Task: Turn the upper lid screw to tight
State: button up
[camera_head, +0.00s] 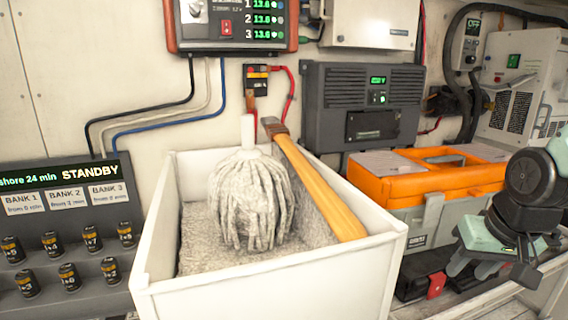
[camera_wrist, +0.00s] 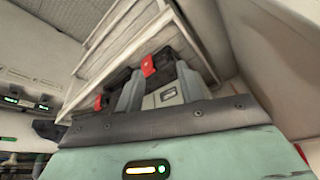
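I cannot make out the upper lid screw in either view. A white wall box (camera_head: 370,22), cut off by the top edge, and a tilted white unit with vents (camera_head: 520,95) at the right are in the head view, but no screw is clear on them. My gripper (camera_head: 473,268) is at the right of the head view, in front of the orange and grey toolbox (camera_head: 428,178), pointing down. It also shows in the wrist view (camera_wrist: 157,84), with a gap between its two fingers. I see nothing held between them.
A white bin (camera_head: 270,300) with a mop (camera_head: 250,195) and a wooden handle (camera_head: 318,190) fills the middle. A black case with a red latch (camera_head: 436,285) lies low at the right. A dark heater-like unit (camera_head: 362,100) and a battery panel (camera_head: 65,175) stand behind and left.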

jog(key=s+a+f+n+g+b, duration=0.1)
jog(key=s+a+f+n+g, duration=0.1)
jog(key=s+a+n, duration=0.7)
jog(key=s+a+g, duration=0.1)
jog(key=s+a, duration=0.7)
jog(key=shift+a+n+g, duration=0.3)
jog(key=shift+a+g, duration=0.1)
jog(key=shift+f, duration=0.1)
dwell(0.7)
